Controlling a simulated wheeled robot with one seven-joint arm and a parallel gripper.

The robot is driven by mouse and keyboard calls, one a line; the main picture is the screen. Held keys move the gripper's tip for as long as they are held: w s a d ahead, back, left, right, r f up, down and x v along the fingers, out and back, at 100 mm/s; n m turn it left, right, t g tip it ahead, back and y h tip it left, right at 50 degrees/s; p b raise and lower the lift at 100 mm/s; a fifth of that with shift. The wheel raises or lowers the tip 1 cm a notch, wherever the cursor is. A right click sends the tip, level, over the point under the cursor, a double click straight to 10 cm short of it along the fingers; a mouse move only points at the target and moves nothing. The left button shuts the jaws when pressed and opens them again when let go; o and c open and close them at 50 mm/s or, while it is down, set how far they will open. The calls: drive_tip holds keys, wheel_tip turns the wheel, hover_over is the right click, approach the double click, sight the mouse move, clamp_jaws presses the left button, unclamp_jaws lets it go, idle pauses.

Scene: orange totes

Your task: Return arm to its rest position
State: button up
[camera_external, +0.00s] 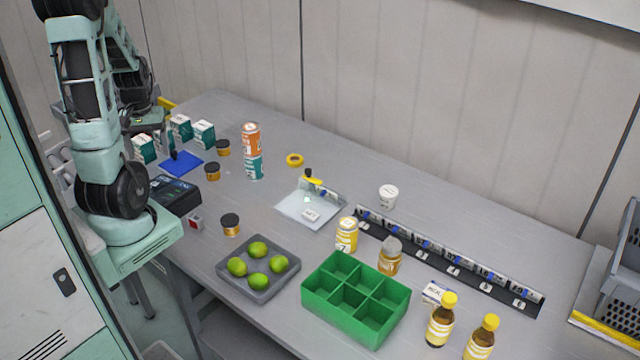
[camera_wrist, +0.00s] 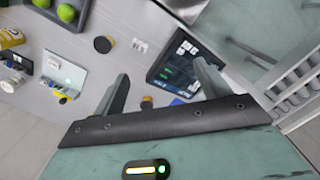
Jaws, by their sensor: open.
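My arm stands at the left of the external view, folded, with its base at the left end of the grey table (camera_external: 350,190). The end of the arm hangs behind the upper links, over the table's far left corner; the fingers are hard to make out there. In the wrist view my gripper (camera_wrist: 162,72) shows two fingers spread apart with nothing between them. Beyond the fingers lie the dark screen device (camera_wrist: 180,65) and the table top, clear of the fingertips.
Near the arm are teal-and-white boxes (camera_external: 204,134), a blue mat (camera_external: 182,164), dark-lidded jars (camera_external: 231,225) and stacked cans (camera_external: 251,150). A grey tray of limes (camera_external: 283,282), a green divided crate (camera_external: 340,322) and yellow-capped bottles (camera_external: 441,320) stand farther right. Bare table lies along the back.

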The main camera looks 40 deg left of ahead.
drive_tip(key=shift+s+a+r+m+t+y, duration=0.15)
drive_tip(key=shift+s+r+m+t+y, duration=0.15)
drive_tip(key=shift+s+r+m+y, duration=0.5)
drive_tip(key=shift+s, duration=0.25)
drive_tip(key=shift+o, duration=1.4)
wheel_tip(320, 180, down, 4)
drive_tip(key=b, duration=0.4)
drive_tip(key=shift+f, duration=0.1)
drive_tip(key=shift+o, duration=1.4)
drive_tip(key=shift+f+b, duration=0.3)
drive_tip(key=shift+b, duration=0.15)
drive_tip(key=shift+r, duration=0.2)
